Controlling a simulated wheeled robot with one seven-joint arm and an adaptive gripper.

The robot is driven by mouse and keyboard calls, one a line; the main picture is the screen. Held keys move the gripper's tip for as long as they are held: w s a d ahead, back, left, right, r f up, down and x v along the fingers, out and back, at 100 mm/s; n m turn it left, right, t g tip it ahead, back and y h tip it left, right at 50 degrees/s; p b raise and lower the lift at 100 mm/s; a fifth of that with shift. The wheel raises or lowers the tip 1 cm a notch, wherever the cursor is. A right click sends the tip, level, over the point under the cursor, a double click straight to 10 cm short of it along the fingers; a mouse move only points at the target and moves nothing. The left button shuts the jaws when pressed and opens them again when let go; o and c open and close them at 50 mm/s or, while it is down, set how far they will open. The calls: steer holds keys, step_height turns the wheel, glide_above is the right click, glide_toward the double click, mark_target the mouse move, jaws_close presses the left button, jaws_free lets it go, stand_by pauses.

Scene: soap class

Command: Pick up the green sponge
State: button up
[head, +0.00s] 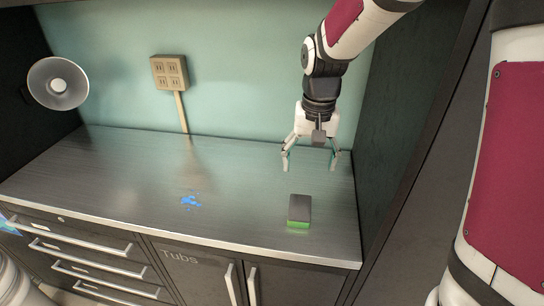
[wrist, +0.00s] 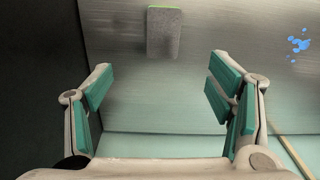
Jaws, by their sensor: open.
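The sponge (head: 299,210) lies on the counter near its front right, with a grey top and a green lower layer facing the front edge. It also shows in the wrist view (wrist: 164,34), at the top middle, mostly grey with a thin green edge. My gripper (head: 311,163) is open and empty, above the counter and behind the sponge, apart from it. In the wrist view its teal-padded fingers (wrist: 158,88) are spread wide, and the sponge lies beyond the fingertips, roughly in line with the gap between them.
The grey counter (head: 120,165) is mostly clear. A blue spill (head: 190,201) lies left of the sponge. A dark side wall (head: 385,130) closes the right. A lamp (head: 58,84) and an outlet box (head: 170,73) are at the back left. Drawers (head: 85,255) are below.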

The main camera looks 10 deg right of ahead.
step_height(320, 180, down, 4)
steer(key=w, duration=0.2)
steer(key=p, duration=0.2)
glide_above(300, 207)
steer(key=shift+m+g, duration=0.3)
steer(key=f, duration=0.8)
steer(key=shift+w+d, duration=0.3)
steer(key=shift+d, duration=0.05)
steer(key=f, duration=0.3)
steer(key=f+p, duration=0.1)
steer(key=shift+s+a+f, duration=0.15)
steer(key=shift+s+a, duration=0.2)
steer(key=shift+w+f, duration=0.1)
steer(key=shift+f, duration=0.5)
steer(key=c, duration=1)
